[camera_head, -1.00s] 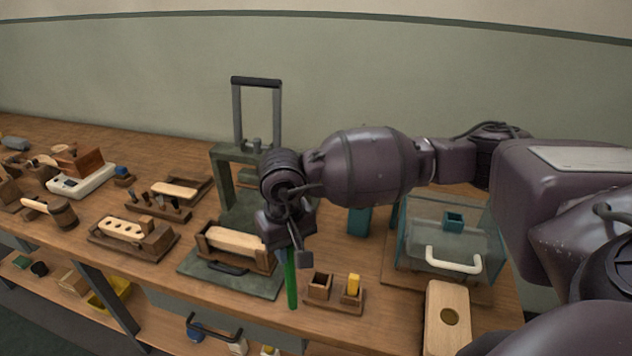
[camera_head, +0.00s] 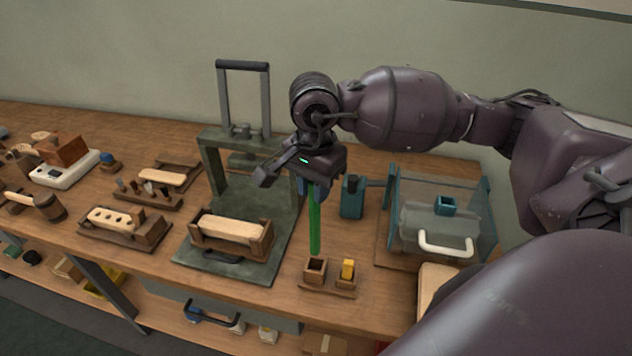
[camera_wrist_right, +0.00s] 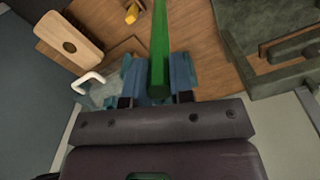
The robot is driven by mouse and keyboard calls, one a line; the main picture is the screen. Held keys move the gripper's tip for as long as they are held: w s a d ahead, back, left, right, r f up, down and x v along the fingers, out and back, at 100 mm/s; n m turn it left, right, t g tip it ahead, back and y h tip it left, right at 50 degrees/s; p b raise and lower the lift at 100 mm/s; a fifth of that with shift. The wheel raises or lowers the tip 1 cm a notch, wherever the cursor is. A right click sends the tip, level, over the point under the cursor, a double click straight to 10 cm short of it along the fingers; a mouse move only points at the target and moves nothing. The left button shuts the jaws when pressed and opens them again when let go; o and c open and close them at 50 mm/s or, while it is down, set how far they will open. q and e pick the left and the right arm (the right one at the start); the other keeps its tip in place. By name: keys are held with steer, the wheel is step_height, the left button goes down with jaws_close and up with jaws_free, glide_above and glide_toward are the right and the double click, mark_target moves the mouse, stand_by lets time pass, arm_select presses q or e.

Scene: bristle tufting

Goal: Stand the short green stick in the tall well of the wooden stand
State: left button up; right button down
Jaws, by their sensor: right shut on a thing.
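My right gripper (camera_head: 313,188) is shut on the green stick (camera_head: 315,225) and holds it upright, its lower end hanging down. In the right wrist view the green stick (camera_wrist_right: 159,45) runs between the blue fingers (camera_wrist_right: 158,80). The wooden stand (camera_head: 330,287) sits near the table's front edge. Its left well (camera_head: 315,270) looks open and empty; its right one holds a yellow block (camera_head: 347,268). The stick's lower end appears just above the left well; whether it is exactly over the opening I cannot tell. My left gripper is not in view.
A green press frame (camera_head: 207,160) with a wooden block in a holder (camera_head: 230,232) stands left of the stand. A clear-walled teal box (camera_head: 440,225) with a white handle is to the right. A teal bottle-like object (camera_head: 352,198) stands behind.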

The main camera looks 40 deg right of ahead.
steer(key=shift+d, duration=0.1)
step_height(320, 180, down, 4)
steer(key=shift+f+b, duration=0.1)
steer(key=shift+b, duration=0.65)
stand_by(0.5)
stand_by(0.4)
steer(key=shift+b, duration=0.4)
stand_by(0.3)
